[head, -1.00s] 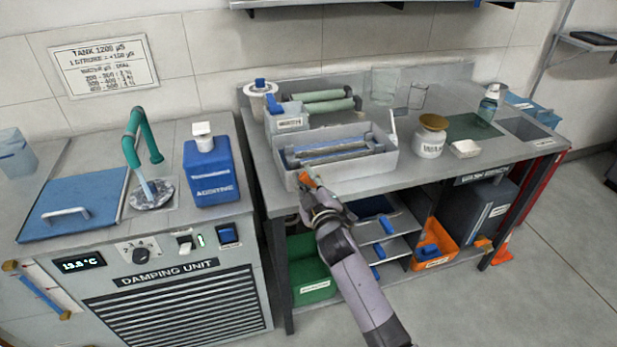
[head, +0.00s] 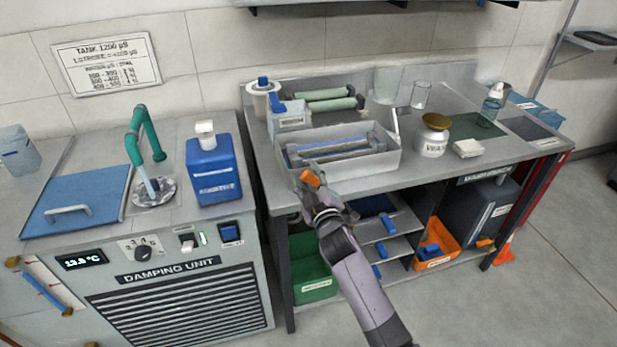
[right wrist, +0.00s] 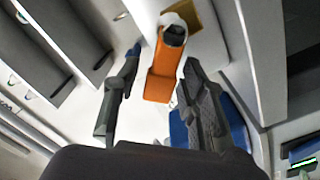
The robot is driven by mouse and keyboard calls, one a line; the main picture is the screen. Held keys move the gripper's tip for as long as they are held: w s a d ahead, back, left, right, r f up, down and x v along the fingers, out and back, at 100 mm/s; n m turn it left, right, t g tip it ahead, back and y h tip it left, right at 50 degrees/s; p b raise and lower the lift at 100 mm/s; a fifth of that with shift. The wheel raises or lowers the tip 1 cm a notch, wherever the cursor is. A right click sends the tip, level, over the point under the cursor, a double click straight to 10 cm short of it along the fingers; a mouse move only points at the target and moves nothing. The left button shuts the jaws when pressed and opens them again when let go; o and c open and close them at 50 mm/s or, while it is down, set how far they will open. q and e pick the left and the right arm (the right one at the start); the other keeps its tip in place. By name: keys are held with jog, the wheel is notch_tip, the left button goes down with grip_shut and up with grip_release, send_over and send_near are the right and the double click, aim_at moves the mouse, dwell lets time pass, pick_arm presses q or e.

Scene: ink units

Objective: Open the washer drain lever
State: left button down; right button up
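The washer tray (head: 372,173) is a grey, open-topped trough on the steel bench, with a roller or bar lying inside. A small orange drain lever (head: 310,178) sits at its front left corner. My right gripper (head: 317,192) is right at the lever, in front of the trough, and partly hides the fitting. In the right wrist view the orange lever (right wrist: 164,75) stands between the two fingers of my right gripper (right wrist: 161,62). The fingers are apart, with gaps visible on both sides of the lever. My left gripper is not in view.
The damping unit (head: 180,262) with a blue bottle (head: 213,172) stands at left. A white jar (head: 433,138) stands right of the trough. Below the bench are shelves, a green bin (head: 314,284) and an orange bin (head: 437,250).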

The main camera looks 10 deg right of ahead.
jog(key=shift+s, duration=0.2)
jog(key=s, duration=1.1)
jog(key=shift+s+d, duration=0.2)
jog(key=shift+s, duration=0.15)
